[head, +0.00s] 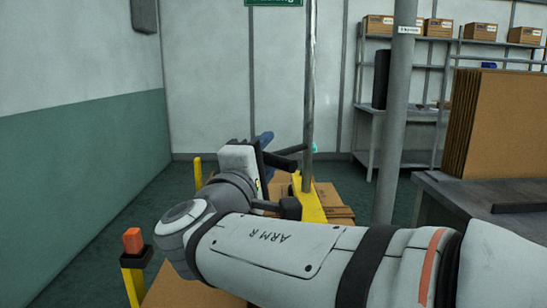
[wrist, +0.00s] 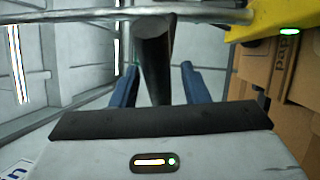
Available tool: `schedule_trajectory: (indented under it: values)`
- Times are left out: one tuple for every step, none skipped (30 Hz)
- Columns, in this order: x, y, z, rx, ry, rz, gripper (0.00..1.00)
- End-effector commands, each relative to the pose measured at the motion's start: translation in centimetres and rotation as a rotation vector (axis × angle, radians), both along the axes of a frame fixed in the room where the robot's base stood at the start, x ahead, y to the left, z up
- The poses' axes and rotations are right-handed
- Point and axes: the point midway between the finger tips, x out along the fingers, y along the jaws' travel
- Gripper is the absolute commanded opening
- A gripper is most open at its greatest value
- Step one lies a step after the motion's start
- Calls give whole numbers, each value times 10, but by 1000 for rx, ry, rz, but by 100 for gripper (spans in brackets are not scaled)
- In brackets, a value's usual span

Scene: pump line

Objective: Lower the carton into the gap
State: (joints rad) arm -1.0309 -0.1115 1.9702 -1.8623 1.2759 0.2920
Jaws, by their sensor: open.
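My gripper (wrist: 157,78) is open, its two blue fingers standing apart in the wrist view. A black round bar shows between them and runs away from the camera; I cannot tell whether the fingers touch it. No carton is between the fingers. In the head view my gripper (head: 265,140) is mostly hidden behind my wrist. Brown cartons (head: 335,205) lie low behind my arm, beside the yellow frame. Brown carton surfaces (wrist: 300,85) also fill the right of the wrist view, apart from the fingers. I cannot make out the gap; my arm covers much of that area.
A grey pole (head: 310,90) rises from the yellow frame (head: 309,200) close to my gripper. A thicker grey post (head: 395,120) stands to the right. An orange-topped yellow post (head: 133,265) stands front left. A table (head: 480,200) bears upright cardboard sheets (head: 500,125). The left floor is clear.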

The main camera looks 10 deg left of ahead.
Motion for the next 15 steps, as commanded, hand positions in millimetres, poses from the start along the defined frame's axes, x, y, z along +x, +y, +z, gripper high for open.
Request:
schedule_trajectory:
  values:
    - [4,-1,0,0,0,-1,41]
    - [6,-1,1,0,0,0,41]
    - [8,-1,1,1,0,2,41]
    - [9,-1,2,0,0,3,41]
    - [9,-1,2,0,0,3,41]
    - [10,-1,2,0,0,3,41]
    - [10,0,2,-1,0,4,41]
    - [10,0,2,-1,0,4,41]
    - [10,0,2,-1,0,4,41]
    - [10,0,2,-1,0,4,41]
    - [10,0,2,-1,0,4,41]
    - [9,0,2,-1,0,4,41]
    - [9,0,2,-1,0,4,39]
    - [9,0,2,-1,1,5,36]
    - [9,0,2,-1,1,5,33]
